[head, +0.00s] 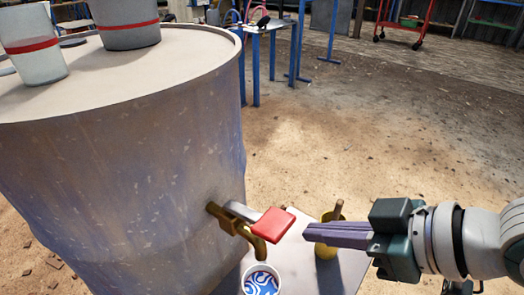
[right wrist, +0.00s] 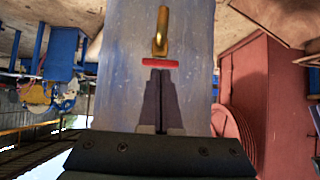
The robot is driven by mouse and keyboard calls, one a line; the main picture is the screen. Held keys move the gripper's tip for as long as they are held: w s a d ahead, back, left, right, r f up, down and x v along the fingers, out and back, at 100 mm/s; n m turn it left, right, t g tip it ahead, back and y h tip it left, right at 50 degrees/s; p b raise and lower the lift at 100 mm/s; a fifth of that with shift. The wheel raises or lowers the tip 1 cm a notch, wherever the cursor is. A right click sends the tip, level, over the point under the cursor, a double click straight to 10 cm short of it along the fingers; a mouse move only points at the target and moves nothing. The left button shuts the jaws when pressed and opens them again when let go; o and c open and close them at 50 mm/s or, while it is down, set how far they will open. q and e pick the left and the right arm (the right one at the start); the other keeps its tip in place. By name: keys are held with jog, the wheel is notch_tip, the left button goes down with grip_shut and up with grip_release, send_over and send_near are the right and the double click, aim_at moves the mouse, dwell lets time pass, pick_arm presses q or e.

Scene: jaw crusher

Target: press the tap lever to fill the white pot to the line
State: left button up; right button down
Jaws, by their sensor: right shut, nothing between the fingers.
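A brass tap (head: 238,225) sticks out of the side of a large grey drum (head: 130,170). Its flat red lever (head: 272,224) also shows edge-on in the right wrist view (right wrist: 160,63). A round white-rimmed pot (head: 246,286) stands below the tap, with a blue and white swirl inside; its lower part is cut off by the frame, and I see no line on it. My right gripper (head: 306,233) is shut and empty, its fingertips just right of the lever. In the wrist view its tips (right wrist: 160,75) sit close below the lever; contact is unclear.
A white pot with a red band (head: 34,62) and a grey pot with a red band (head: 128,36) stand on the drum's top. A yellow cup (head: 326,252) with a brown handle is close behind my right fingertips. Open dirt floor lies beyond. A blue-legged table (head: 255,70) is farther back.

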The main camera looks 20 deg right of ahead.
jog(key=shift+p+v, duration=0.8)
jog(key=shift+v, duration=1.95)
